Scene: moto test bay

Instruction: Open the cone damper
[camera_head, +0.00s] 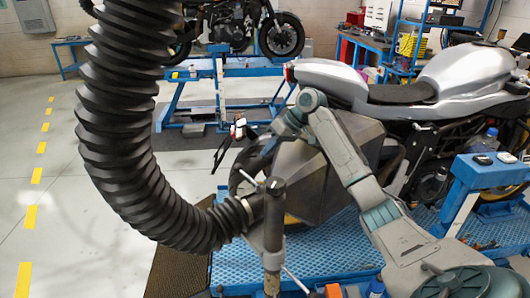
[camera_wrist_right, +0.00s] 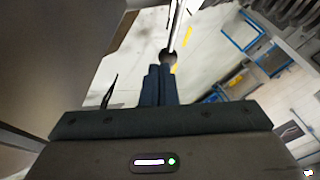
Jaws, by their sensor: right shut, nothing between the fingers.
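A dark grey faceted cone (camera_head: 318,165) sits at the end of the thick black hose, near the motorcycle's rear wheel. My right arm reaches up over it from the lower right and bends down behind its far side. In the head view I cannot clearly make out the fingertips. In the wrist view my right gripper (camera_wrist_right: 163,72) is shut and empty. A round black knob (camera_wrist_right: 169,57) on a thin metal rod (camera_wrist_right: 178,25) is just beyond its fingertips; whether they touch I cannot tell. My left gripper is not in view.
The black corrugated hose (camera_head: 125,140) hangs down the left and curves into the cone. A dark upright post (camera_head: 273,215) with side rods stands in front. A silver motorcycle (camera_head: 450,80) stands on a blue lift (camera_head: 330,245). The floor at far left is clear.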

